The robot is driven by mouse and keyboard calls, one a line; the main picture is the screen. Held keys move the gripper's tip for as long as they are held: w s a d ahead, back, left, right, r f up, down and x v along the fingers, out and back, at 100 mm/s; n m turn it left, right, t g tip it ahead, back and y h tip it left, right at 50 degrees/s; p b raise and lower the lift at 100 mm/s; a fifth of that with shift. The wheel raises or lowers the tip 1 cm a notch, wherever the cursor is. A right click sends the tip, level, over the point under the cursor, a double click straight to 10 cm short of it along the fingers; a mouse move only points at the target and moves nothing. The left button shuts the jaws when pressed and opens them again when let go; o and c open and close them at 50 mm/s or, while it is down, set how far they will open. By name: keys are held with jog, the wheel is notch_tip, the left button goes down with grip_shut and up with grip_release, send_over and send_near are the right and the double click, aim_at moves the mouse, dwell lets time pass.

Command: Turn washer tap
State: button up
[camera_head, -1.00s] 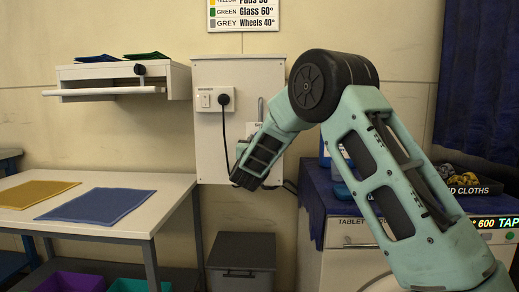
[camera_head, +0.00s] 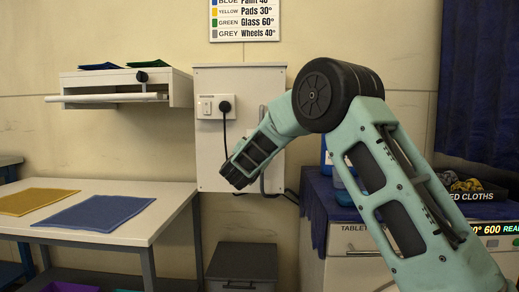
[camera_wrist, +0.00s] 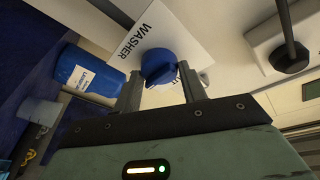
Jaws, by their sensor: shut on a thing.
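The washer tap is a round blue knob (camera_wrist: 158,66) in the wrist view, in front of a white card lettered WASHER (camera_wrist: 137,40). My gripper (camera_wrist: 160,82) has its two dark fingers on either side of the knob and is shut on it. In the head view my arm reaches to the wall panel (camera_head: 208,160), and the wrist hides the tap and the fingertips there.
A socket with a black plug (camera_head: 224,106) and hanging cord sits on the panel, left of my wrist. A blue labelled container (camera_wrist: 84,72) stands beside the tap. A table with a yellow cloth (camera_head: 32,200) and a blue cloth (camera_head: 97,211) is at left. A grey bin (camera_head: 243,262) stands below.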

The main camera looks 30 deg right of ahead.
jog(key=shift+r, duration=0.1)
jog(key=o, duration=1)
jog(key=shift+c, duration=0.2)
jog(key=v, duration=1.7)
jog(key=shift+p, duration=0.4)
jog(key=shift+s+a, duration=0.1)
jog(key=shift+a, duration=0.1)
